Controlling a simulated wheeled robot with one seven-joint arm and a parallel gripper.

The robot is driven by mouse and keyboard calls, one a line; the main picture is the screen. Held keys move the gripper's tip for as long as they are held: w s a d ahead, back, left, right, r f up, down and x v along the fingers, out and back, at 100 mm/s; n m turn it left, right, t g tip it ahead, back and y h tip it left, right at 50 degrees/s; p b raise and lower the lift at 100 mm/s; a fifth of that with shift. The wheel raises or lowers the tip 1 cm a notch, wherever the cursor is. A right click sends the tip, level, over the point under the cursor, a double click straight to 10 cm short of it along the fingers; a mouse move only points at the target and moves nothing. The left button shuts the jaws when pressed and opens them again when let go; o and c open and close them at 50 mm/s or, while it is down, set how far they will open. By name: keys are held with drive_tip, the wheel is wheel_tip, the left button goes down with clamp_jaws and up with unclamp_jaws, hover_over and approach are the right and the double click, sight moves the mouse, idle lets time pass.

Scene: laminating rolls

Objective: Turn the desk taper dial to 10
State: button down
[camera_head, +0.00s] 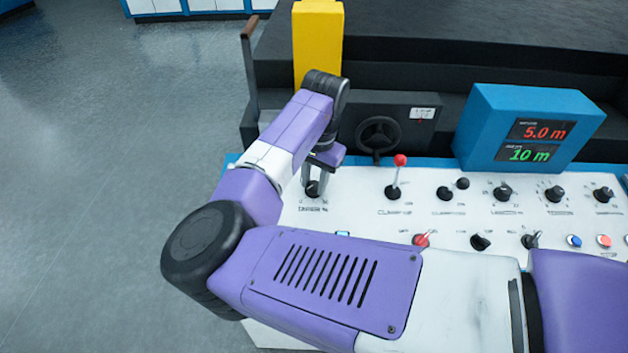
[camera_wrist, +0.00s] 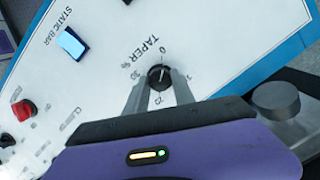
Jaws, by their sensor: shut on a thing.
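The taper dial (camera_wrist: 159,76) is a small round black knob on the white desk panel, with "TAPER %" printed beside it. In the wrist view its light pointer mark appears to lie toward the printed 0, though the mark is small. My gripper (camera_wrist: 159,83) has one grey finger on each side of the knob and is shut on it. In the head view my gripper (camera_head: 318,172) reaches down onto the dial (camera_head: 312,189) at the panel's left end. The fingers hide part of the dial's scale, and several numbers are too small to read.
A red-tipped lever (camera_head: 396,178) stands right of the dial, with several other knobs and switches beyond. A black handwheel (camera_head: 378,135) and a blue display box (camera_head: 525,128) reading 5.0 m and 10 m are behind. A blue static bar switch (camera_wrist: 71,43) is near the dial.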

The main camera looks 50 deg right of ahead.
drive_tip(key=m, duration=0.3)
drive_tip(key=shift+s+m+t, duration=0.1)
drive_tip(key=shift+m+t, duration=0.2)
drive_tip(key=m, duration=0.4)
drive_tip(key=shift+m+t+b, duration=0.3)
drive_tip(key=shift+b, duration=0.1)
drive_tip(key=m+b, duration=0.1)
drive_tip(key=m, duration=0.3)
drive_tip(key=shift+f+t+h, duration=0.1)
drive_tip(key=shift+t+h, duration=0.2)
drive_tip(key=shift+h, duration=0.1)
drive_tip(key=shift+s+a+m+b, duration=0.1)
drive_tip(key=shift+m+b, duration=0.6)
drive_tip(key=shift+m, duration=0.9)
drive_tip(key=shift+h, duration=0.3)
drive_tip(key=c, duration=1.1)
unclamp_jaws()
drive_tip(key=shift+o, duration=0.2)
drive_tip(key=v, duration=0.8)
drive_tip(key=shift+b, duration=0.45)
